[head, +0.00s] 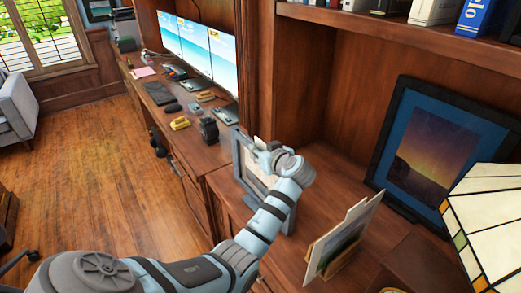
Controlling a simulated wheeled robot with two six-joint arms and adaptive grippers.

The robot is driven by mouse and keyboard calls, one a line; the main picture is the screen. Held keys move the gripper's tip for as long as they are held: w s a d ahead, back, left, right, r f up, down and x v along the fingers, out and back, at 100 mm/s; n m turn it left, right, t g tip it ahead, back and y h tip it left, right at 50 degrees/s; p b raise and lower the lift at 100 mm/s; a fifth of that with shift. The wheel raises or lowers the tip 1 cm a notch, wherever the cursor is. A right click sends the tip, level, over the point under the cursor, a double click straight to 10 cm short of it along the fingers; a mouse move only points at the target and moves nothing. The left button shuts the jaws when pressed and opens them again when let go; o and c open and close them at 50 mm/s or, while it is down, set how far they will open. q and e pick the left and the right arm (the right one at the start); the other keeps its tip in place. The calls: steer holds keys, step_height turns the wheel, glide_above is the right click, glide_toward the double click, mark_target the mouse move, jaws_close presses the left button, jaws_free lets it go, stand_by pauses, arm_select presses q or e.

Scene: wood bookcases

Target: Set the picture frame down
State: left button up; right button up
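A grey-rimmed picture frame (240,165) stands nearly upright at the front left of the wooden cabinet top (310,200). Its lower edge seems to be at the cabinet top, but my arm hides part of it, so I cannot tell whether it rests there. My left gripper (265,156) is at the upper part of this frame and overlaps its face. The fingertips are small and merge with the frame, so their opening is unclear. My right gripper is not in view.
A large dark frame (433,150) with a night-sky picture leans at the back right. A small picture on a wooden stand (340,240) and a stained-glass lamp shade (490,215) stand nearer. A desk with monitors (205,50) is at left. Books line the upper shelf (400,30).

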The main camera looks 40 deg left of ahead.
arm_select(q)
steer(key=shift+o, duration=1)
steer(key=shift+r, duration=0.1)
steer(key=shift+d+r, duration=0.1)
steer(key=v, duration=1.2)
